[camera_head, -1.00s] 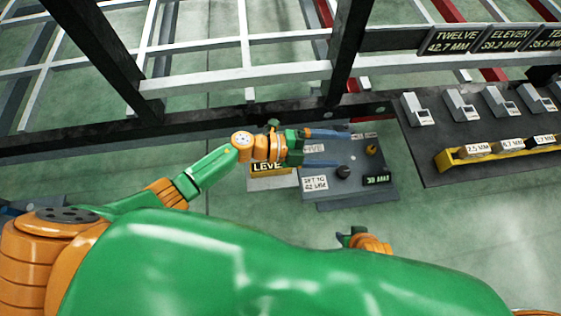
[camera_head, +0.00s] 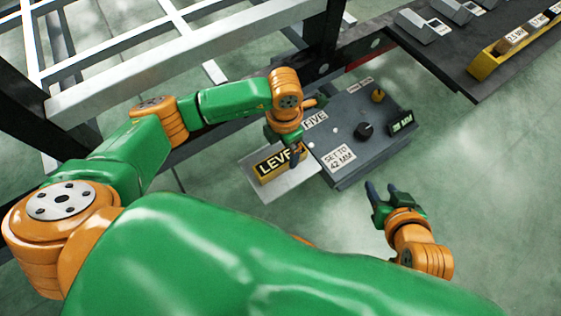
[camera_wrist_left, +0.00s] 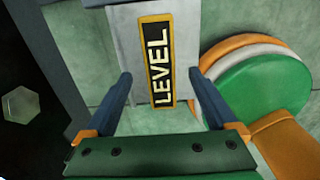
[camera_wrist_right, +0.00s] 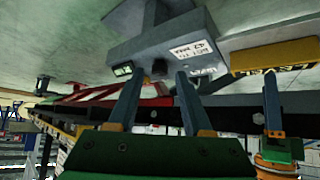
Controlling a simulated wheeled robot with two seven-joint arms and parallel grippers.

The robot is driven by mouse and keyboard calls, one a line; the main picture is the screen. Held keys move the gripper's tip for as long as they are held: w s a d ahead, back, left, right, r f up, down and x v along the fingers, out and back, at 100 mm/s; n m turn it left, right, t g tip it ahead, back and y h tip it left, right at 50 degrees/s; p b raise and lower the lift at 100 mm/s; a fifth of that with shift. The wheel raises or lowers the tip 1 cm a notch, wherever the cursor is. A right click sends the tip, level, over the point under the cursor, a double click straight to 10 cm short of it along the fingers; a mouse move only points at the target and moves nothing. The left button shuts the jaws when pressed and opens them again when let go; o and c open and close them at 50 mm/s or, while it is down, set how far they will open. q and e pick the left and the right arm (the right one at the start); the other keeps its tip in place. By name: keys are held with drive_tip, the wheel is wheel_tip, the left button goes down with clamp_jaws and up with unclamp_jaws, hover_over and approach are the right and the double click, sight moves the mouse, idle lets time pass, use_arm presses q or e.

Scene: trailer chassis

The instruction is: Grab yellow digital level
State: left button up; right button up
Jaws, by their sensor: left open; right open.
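The yellow level (camera_head: 277,164), a short bar with a black "LEVEL" label, lies on a light plate (camera_head: 290,187) beside the grey control box. In the left wrist view the level (camera_wrist_left: 157,60) stands lengthwise between the open fingers, beyond their tips. My left gripper (camera_head: 299,143) is over the level's right end, open and empty; whether it touches is not clear. My right gripper (camera_head: 383,190) is open and empty, in front of the control box. The right wrist view shows the level's yellow side (camera_wrist_right: 275,56) at upper right.
The grey control box (camera_head: 350,150) has knobs, a small display and a "SET TO 42 MM" label. A dark bench (camera_head: 450,68) with grey devices and a yellow block rack (camera_head: 490,62) stands at upper right. Trailer frame beams (camera_head: 180,62) run behind. Floor at right is clear.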

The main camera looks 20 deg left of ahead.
sight(281, 158)
use_arm(q)
drive_tip(key=f, duration=0.1)
drive_tip(key=f+b, duration=0.1)
drive_tip(key=f, duration=0.1)
drive_tip(key=shift+s+a, duration=0.2)
drive_tip(key=shift+s, duration=0.05)
wheel_tip(281, 158, down, 2)
drive_tip(key=shift+f+b, duration=0.2)
drive_tip(key=shift+b, duration=0.6)
clamp_jaws()
use_arm(e)
drive_tip(key=w+a+r+t+y, duration=0.1)
drive_tip(key=w+r+t, duration=0.1)
drive_tip(key=r, duration=0.3)
drive_tip(key=w+a+r+t+y, duration=0.1)
drive_tip(key=w+r+t, duration=0.1)
drive_tip(key=r+t, duration=0.3)
drive_tip(key=w+a+r+n+t+y, duration=0.1)
drive_tip(key=w+r+t, duration=0.1)
drive_tip(key=r, duration=0.4)
drive_tip(key=shift+w+a+r+t, duration=0.2)
drive_tip(key=shift+a+r+t, duration=0.05)
drive_tip(key=shift+t, duration=0.45)
